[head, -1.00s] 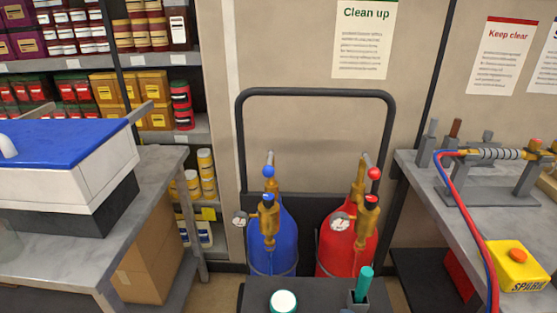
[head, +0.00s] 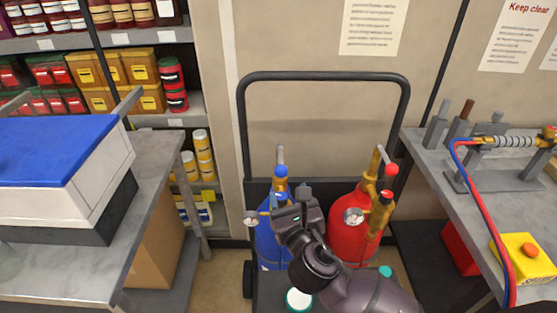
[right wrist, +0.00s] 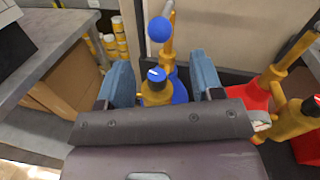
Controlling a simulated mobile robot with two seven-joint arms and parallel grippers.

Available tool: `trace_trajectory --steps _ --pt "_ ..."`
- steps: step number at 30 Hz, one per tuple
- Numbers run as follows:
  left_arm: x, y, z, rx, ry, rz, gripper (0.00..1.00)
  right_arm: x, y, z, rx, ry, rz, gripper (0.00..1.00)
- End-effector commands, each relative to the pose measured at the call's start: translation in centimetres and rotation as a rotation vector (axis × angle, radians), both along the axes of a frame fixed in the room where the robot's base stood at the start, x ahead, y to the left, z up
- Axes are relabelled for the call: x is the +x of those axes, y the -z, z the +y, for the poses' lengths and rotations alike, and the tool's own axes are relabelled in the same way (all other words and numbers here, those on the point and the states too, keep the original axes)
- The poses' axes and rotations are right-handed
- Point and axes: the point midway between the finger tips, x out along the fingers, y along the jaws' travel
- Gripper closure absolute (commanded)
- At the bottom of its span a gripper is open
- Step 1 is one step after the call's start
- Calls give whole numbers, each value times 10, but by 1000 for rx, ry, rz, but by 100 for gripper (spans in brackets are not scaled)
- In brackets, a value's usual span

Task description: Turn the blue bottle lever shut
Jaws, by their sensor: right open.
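The blue bottle (head: 268,240) stands in the cart at the back, partly hidden by my right arm. Its lever, a grey handle with a blue ball (head: 281,171), is at the top of its brass valve. The ball also shows in the right wrist view (right wrist: 159,29). Below it is the regulator's blue-topped knob (right wrist: 156,75). My right gripper (head: 297,205) is in front of the valve, below the ball. In the right wrist view its open fingers (right wrist: 162,80) appear on either side of the knob, with the ball beyond. I cannot tell whether they touch anything. My left gripper is out of view.
A red bottle (head: 350,232) with its own red-ball lever (head: 391,170) stands close to the right. The black cart frame (head: 330,76) rises behind both bottles. Grey benches flank them, the left one (head: 150,160) holding a blue-lidded box (head: 60,140).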

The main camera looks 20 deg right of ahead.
Motion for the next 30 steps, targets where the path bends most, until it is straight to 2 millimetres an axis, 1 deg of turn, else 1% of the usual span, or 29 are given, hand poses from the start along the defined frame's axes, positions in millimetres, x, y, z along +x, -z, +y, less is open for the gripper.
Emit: trace_trajectory --steps 5,12,18,24,30 --pt "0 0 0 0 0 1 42 21 -1 -1 -2 0 -2 40" --pt "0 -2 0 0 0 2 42 62 0 -5 0 1 -1 40" --pt "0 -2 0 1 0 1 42 90 0 -7 2 0 1 40" --pt "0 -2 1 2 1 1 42 102 0 -9 2 -1 1 40" --pt "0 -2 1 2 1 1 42 104 1 -9 2 -1 1 40"
